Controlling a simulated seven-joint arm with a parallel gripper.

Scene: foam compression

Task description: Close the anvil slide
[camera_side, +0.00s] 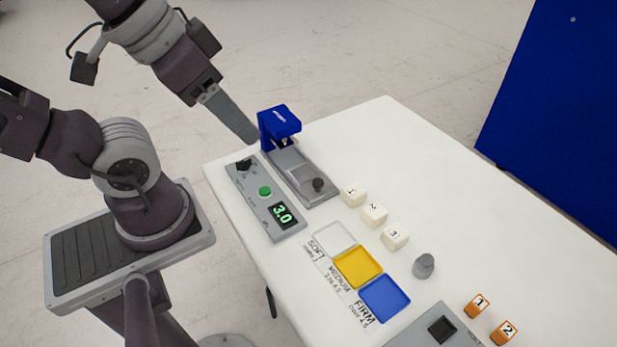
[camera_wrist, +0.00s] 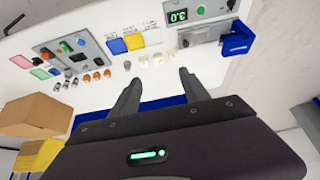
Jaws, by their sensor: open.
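The foam press has a blue head (camera_side: 280,124) at its far end and a long grey slide bed (camera_side: 298,170) in front of it. A dark round knob (camera_side: 318,185) stands at the bed's near end, away from the head. In the wrist view the blue head (camera_wrist: 237,42) and grey bed (camera_wrist: 203,33) are at the upper right. My gripper (camera_side: 250,135) is beside and left of the blue head in the side view, its fingers overlapping there. In the wrist view my gripper (camera_wrist: 155,80) shows two fingers apart with nothing between them.
A control panel (camera_side: 262,200) with green button and display reading 3.0 lies left of the press. White numbered cubes (camera_side: 373,214), coloured trays (camera_side: 357,267), a grey cylinder (camera_side: 424,266) and orange numbered pieces (camera_side: 476,305) stand nearer. The table's right side (camera_side: 450,180) is clear.

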